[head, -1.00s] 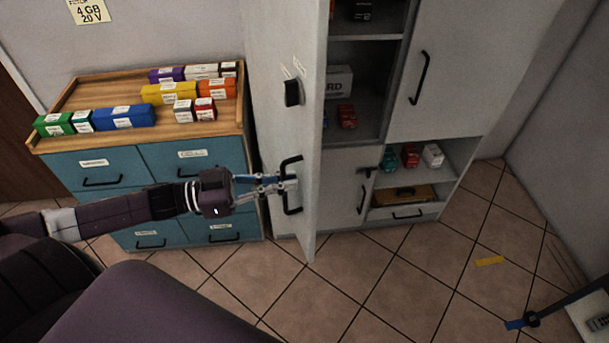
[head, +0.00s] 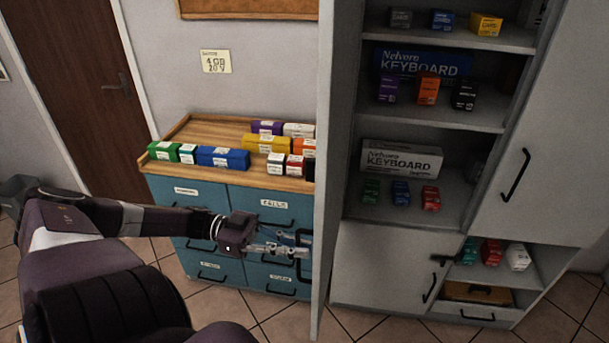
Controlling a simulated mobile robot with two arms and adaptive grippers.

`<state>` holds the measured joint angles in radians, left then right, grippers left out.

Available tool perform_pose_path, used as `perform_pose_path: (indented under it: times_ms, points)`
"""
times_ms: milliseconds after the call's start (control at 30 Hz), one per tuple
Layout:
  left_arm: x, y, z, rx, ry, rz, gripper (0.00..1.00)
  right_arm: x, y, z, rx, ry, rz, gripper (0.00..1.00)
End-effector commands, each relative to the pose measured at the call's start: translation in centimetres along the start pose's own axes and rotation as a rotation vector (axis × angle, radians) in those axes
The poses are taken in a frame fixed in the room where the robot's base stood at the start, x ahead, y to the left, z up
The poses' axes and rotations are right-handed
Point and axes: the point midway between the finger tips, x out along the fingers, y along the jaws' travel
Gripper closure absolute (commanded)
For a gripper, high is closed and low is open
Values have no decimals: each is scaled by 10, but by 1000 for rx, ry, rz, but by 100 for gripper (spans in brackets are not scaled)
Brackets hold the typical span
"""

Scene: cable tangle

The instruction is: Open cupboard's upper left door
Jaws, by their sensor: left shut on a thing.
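The cupboard's upper left door (head: 326,130) stands swung open and shows nearly edge-on in the head view. Its black bar handle (head: 303,255) is on the left side of the door, near the lower end. My left gripper (head: 290,250) is shut on this handle, its arm reaching in from the left. The cupboard (head: 352,70) has its upper left compartment exposed, with shelves of boxes. My right gripper is not in view.
A teal drawer cabinet (head: 180,215) with a wooden tray top (head: 195,126) and several small boxes stands left of the door, behind my left arm. The cupboard's upper right door (head: 540,140) and lower left door (head: 375,262) are shut. Tiled floor (head: 555,318) is free at lower right.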

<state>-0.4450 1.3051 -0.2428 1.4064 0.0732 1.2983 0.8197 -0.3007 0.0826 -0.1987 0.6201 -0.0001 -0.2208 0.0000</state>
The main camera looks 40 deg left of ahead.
Motion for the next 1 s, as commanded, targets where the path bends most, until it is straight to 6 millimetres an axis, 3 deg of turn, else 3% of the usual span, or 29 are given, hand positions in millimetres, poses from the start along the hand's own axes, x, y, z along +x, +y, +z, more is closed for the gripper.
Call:
perform_pose_path:
  times_ms: [267, 300, 467, 767, 1000]
  points:
    - [-1, 2, 4, -5, -8, 0, 100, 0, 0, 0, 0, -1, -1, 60]
    - [-1, 2, 4, -5, -8, 0, 91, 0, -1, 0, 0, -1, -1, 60]
    - [0, 1, 3, -3, -6, 0, 75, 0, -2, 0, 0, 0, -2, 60]
    - [-2, 0, 2, -1, -3, 0, 75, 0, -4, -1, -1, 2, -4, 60]
    - [-35, 0, 3, -2, -9, -3, 75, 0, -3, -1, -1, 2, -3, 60]
